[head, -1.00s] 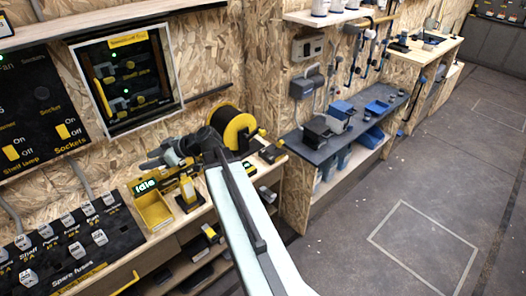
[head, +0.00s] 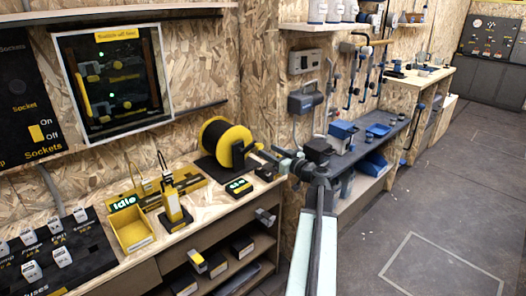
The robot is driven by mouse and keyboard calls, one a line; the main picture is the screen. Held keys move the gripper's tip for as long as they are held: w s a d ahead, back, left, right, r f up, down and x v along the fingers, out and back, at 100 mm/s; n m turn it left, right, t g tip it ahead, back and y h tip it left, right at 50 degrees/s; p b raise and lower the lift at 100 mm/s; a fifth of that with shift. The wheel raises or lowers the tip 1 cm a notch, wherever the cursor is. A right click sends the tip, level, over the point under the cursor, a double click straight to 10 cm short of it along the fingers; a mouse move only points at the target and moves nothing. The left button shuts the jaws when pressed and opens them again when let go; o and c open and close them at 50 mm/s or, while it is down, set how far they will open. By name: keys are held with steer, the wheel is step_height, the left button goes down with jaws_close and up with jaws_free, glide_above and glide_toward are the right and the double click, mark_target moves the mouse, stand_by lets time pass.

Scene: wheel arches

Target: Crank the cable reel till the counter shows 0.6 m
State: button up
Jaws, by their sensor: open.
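The cable reel (head: 222,136), a black drum with yellow flanges, stands on the wooden bench against the chipboard wall. A dark support or crank part (head: 240,150) shows on its right face; the crank handle itself is hard to make out beside my gripper. A small black box with a green display (head: 238,187) sits in front of the reel; its figures are too small to read. My gripper (head: 266,154) is open and empty, just right of the reel, pointing left toward it. I cannot tell whether it touches the crank.
A yellow bin (head: 130,228) and a yellow device with an "Idle" display (head: 160,197) stand left on the bench. A black box (head: 266,172) lies close under my gripper. A dark side bench (head: 362,143) with blue parts is at right. The floor (head: 440,200) right is clear.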

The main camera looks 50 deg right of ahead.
mark_target(260, 147)
steer(key=w, duration=0.3)
steer(key=shift+w+d, duration=0.15)
steer(key=shift+w, duration=0.2)
jaws_close()
stand_by(1.0)
steer(key=shift+w+a, duration=0.15)
steer(key=shift+a, duration=0.1)
